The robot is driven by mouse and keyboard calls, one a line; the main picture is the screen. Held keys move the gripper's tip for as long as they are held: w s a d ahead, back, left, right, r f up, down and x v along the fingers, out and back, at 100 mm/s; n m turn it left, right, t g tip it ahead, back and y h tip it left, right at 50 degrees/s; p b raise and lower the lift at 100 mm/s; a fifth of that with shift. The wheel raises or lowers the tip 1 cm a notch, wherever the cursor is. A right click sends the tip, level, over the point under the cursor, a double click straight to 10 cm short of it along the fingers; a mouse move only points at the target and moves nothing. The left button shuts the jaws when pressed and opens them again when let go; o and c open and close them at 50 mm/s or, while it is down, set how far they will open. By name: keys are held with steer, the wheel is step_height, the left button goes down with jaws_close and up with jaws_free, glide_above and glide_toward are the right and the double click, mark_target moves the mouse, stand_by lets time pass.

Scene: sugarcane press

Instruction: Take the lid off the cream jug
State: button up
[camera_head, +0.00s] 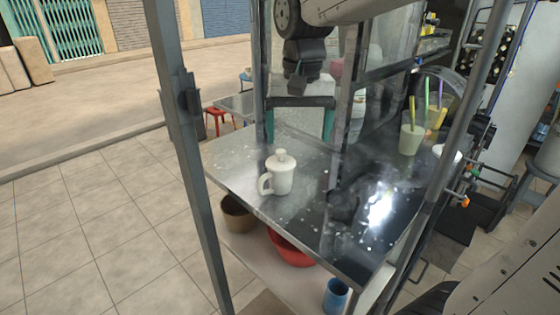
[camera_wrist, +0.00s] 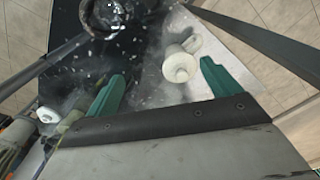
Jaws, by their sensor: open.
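The cream jug (camera_head: 282,181) stands upright on the metal counter, its handle toward the left in the head view. Its round lid (camera_head: 281,160) with a small knob sits on top. My gripper (camera_head: 299,141) is open and empty, its green fingers pointing down, above and apparently beyond the jug in the head view. In the wrist view the lid (camera_wrist: 181,68) shows ahead of the space between the open fingers (camera_wrist: 163,70), closer to the right finger. The jug's body is mostly hidden behind the lid there. No contact shows.
The metal counter (camera_head: 235,157) is clear around the jug. A pale cup with coloured straws (camera_head: 411,140) stands at its right. A frame post (camera_head: 188,140) rises at the left. A red basin (camera_head: 290,249), brown bowl (camera_head: 238,214) and blue cup (camera_head: 336,295) are on the shelf below.

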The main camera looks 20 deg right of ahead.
steer(key=m, duration=0.1)
glide_above(281, 150)
steer(key=shift+s+f, duration=0.45)
steer(key=shift+f, duration=0.05)
steer(key=shift+w+f, duration=0.15)
steer(key=shift+f, duration=0.2)
steer(key=f, duration=0.7)
steer(key=shift+w+a, duration=0.1)
steer(key=shift+w, duration=0.15)
steer(key=c, duration=1.1)
